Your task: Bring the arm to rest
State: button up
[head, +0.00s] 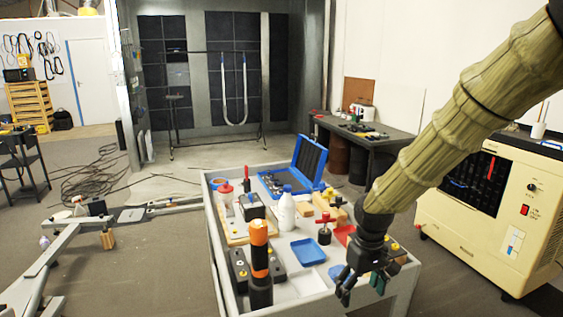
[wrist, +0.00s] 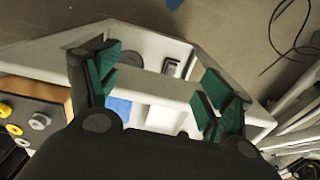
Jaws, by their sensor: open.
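My arm reaches in from the upper right of the head view in a ribbed tan sleeve. My gripper (head: 361,283) hangs at its end, pointing down over the front right part of the grey cart (head: 213,235). In the wrist view my gripper (wrist: 157,90) has its two green-padded fingers spread wide apart with nothing between them. The cart's pale edge and floor show below and between the fingers. A blue tray (head: 308,252) lies on the cart to the left of the gripper.
On the cart stand an orange-and-black cylinder (head: 259,260), a white bottle (head: 286,210), a red-handled tool (head: 325,228) and an open blue case (head: 306,160). A cream machine (head: 477,224) stands to the right.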

jog(key=s+f+m, duration=0.1)
jog(key=s+f, duration=0.4)
jog(key=f, duration=0.3)
jog(key=s+a+f+m+y, duration=0.1)
jog(key=s+f, duration=0.4)
jog(key=f, duration=0.3)
jog(key=s+f, duration=0.5)
jog(key=f, duration=0.4)
jog(key=s+d+f, duration=0.1)
jog(key=s+f, duration=0.2)
jog(key=s, duration=0.3)
jog(key=s+d+f+m+p, duration=0.1)
jog(key=s+f, duration=0.2)
jog(key=s, duration=0.4)
jog(key=s+d+f+m+h, duration=0.1)
jog(key=s+d+f, duration=0.1)
jog(key=s+f, duration=0.2)
jog(key=shift+s+p, duration=0.3)
jog(key=shift+s, duration=0.9)
